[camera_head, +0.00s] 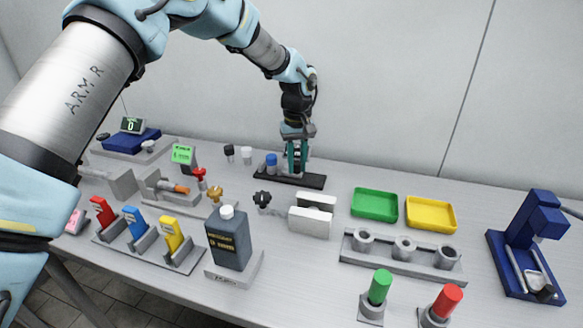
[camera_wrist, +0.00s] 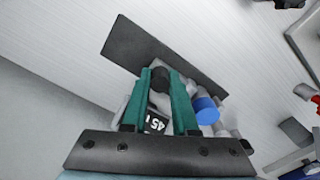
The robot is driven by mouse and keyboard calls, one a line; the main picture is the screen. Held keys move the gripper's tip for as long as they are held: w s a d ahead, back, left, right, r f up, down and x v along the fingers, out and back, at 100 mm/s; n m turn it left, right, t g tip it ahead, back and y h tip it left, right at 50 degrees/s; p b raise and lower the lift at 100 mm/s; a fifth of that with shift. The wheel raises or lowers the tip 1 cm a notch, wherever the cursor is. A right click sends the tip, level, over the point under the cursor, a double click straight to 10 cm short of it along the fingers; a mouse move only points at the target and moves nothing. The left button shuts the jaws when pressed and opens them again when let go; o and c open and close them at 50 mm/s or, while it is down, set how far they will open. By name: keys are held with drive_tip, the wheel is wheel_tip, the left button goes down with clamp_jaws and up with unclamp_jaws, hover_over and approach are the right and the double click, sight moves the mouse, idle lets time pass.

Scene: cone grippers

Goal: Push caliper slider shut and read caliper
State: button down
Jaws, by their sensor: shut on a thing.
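My gripper (camera_head: 297,157) points down at the back of the table, over a long black base (camera_head: 312,181). Its green fingers (camera_wrist: 160,85) are shut on a small grey and dark piece, mostly hidden between them. A black label or display with white digits, perhaps 45, shows between the fingers (camera_wrist: 157,122). A blue-topped cylinder (camera_head: 271,160) stands beside the fingers; it also shows in the wrist view (camera_wrist: 206,110). What may be the caliper is a grey device with a green display (camera_head: 183,154) at left, near an orange-brown rod (camera_head: 181,188). I cannot be sure which device is the caliper.
Green (camera_head: 375,205) and yellow (camera_head: 431,214) trays lie right of the base. A dark bottle (camera_head: 229,240), a grey holder with several sockets (camera_head: 400,257) and a blue stand (camera_head: 530,245) occupy the front and right. Black- and white-capped small posts (camera_head: 246,155) stand just left of my gripper.

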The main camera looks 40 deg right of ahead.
drive_tip(key=shift+w+a, duration=0.45)
drive_tip(key=shift+w, duration=0.3)
idle(1.8)
drive_tip(key=shift+c, duration=1.2)
unclamp_jaws()
wheel_tip(320, 180, up, 9)
drive_tip(key=p, duration=0.5)
drive_tip(key=shift+p, duration=0.3)
drive_tip(key=shift+d, duration=0.1)
idle(0.7)
